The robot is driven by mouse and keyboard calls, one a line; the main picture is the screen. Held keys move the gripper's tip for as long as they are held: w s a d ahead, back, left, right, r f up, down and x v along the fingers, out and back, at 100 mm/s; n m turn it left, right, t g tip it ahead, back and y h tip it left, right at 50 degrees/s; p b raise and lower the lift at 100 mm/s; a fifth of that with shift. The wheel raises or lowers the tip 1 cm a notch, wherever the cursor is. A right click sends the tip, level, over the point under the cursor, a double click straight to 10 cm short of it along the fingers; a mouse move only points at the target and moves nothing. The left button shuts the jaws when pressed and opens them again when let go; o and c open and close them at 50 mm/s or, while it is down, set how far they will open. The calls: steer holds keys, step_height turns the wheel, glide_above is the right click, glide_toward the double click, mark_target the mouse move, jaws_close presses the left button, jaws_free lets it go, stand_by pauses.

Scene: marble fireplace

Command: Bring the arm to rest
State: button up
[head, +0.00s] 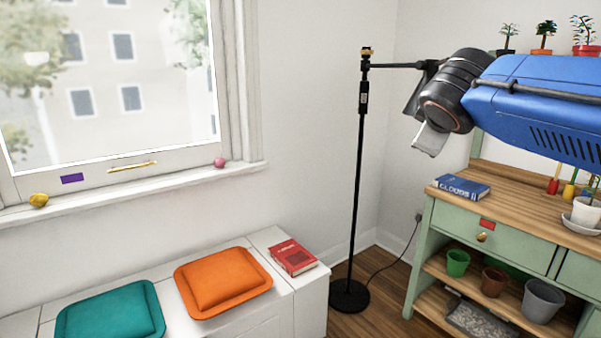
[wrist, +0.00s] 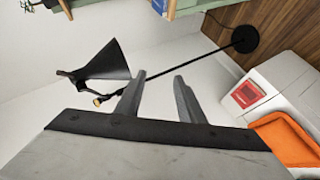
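My arm reaches in from the right edge of the head view, with a blue link and a black ribbed wrist. My gripper (wrist: 162,75) shows in the wrist view with its two grey fingers apart and nothing between them. In the head view its fingers cannot be made out. The arm is raised above the level of the green workbench (head: 425,250) and appears in front of the black floor lamp's head. The floor lamp (head: 361,150) stands upright in the corner. In the wrist view its dark cone shade (wrist: 108,62) is left of the fingers; contact is not visible.
A blue book (head: 460,187) and potted plants are on the workbench. A white bench (head: 312,290) under the window carries a red book (head: 293,258), an orange cushion (head: 222,280) and a teal cushion (head: 110,312).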

steer(key=s+f+m+g+y, duration=0.2)
steer(key=s+f+m, duration=0.3)
steer(key=s+f, duration=0.8)
steer(key=s+f+m+g+y, duration=0.2)
steer(key=s+f+m+g, duration=0.2)
steer(key=s+f, duration=0.9)
step_height(320, 180, down, 7)
steer(key=shift+s+d+f+m+g, duration=0.15)
steer(key=shift+d+m+g, duration=0.2)
steer(key=shift+g, duration=0.45)
